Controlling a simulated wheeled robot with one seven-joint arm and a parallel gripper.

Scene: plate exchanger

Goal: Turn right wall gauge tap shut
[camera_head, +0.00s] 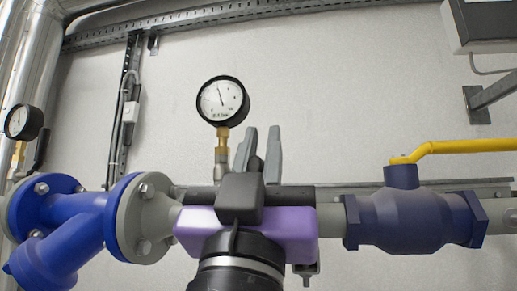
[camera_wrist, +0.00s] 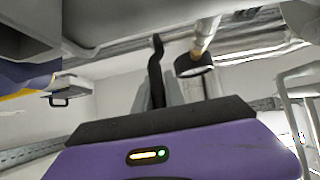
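The right wall gauge (camera_head: 222,100) has a round white dial with a black rim. It sits on a brass fitting (camera_head: 222,138) above the pipe. A dark rounded piece (camera_head: 257,164), seemingly the tap's black lever, shows between my gripper's (camera_head: 262,132) two grey fingers. The fingers are apart and point up, just right of the brass fitting. In the wrist view a black upright lever (camera_wrist: 155,72) stands beyond my purple gripper body, left of a brass stem (camera_wrist: 206,36). I cannot tell whether the fingers touch the lever.
A second gauge (camera_head: 23,122) is at the far left. A blue flanged strainer (camera_head: 75,225) is left of my gripper. A blue valve (camera_head: 405,220) with a yellow lever (camera_head: 465,147) is to the right. A grey box (camera_head: 487,25) hangs upper right.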

